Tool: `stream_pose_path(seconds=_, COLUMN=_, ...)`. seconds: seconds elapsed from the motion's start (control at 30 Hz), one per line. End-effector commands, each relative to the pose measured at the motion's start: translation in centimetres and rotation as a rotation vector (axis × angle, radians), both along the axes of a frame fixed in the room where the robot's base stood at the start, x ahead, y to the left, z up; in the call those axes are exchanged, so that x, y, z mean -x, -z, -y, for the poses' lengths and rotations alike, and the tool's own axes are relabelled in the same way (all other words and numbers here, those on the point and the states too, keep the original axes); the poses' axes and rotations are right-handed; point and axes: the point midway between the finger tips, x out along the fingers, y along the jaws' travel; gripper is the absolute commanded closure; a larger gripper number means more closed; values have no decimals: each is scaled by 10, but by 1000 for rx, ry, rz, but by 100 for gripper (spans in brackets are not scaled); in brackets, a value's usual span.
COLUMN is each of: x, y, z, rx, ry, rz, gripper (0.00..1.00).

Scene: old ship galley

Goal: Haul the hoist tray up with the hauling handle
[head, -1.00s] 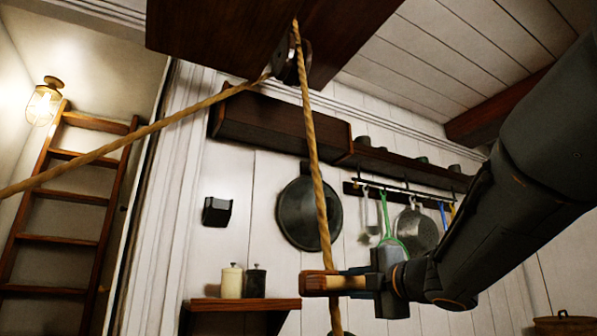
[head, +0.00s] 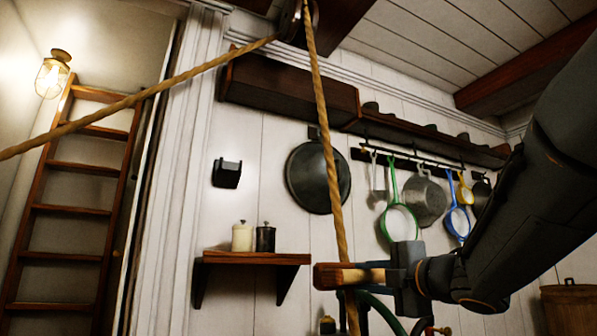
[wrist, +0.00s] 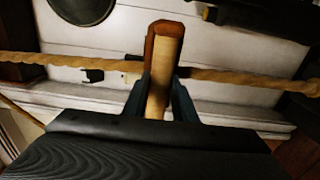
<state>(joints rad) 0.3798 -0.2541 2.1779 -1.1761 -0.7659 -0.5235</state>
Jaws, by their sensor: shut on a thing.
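The wooden hauling handle (head: 340,275) sits crosswise on the rope (head: 327,160). My gripper (head: 375,275) is shut on the handle from the right side. The wrist view also shows the handle (wrist: 164,70) between the two fingers of my gripper (wrist: 162,98), with the rope (wrist: 235,76) running past on both sides. The rope runs up to a pulley (head: 297,22) on a ceiling beam, and from there slants down and out of view at the left. The hoist tray is not in view.
A small wall shelf (head: 255,258) with two canisters stands left of the handle. Pans and strainers hang from a rail (head: 425,165) behind my arm. A ladder (head: 75,210) stands at the left. A hose or pipe (head: 385,312) shows below my gripper.

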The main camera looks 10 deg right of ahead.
Motion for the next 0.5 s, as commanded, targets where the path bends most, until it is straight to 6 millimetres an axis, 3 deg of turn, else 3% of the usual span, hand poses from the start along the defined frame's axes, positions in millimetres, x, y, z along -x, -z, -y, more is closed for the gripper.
stream_pose_path(seconds=0.03, x=-1, y=20, z=2, rx=-1, ry=3, rz=-11, gripper=100)
stream_pose_path(seconds=0.5, x=4, y=104, z=9, rx=-1, ry=3, rz=-11, gripper=100)
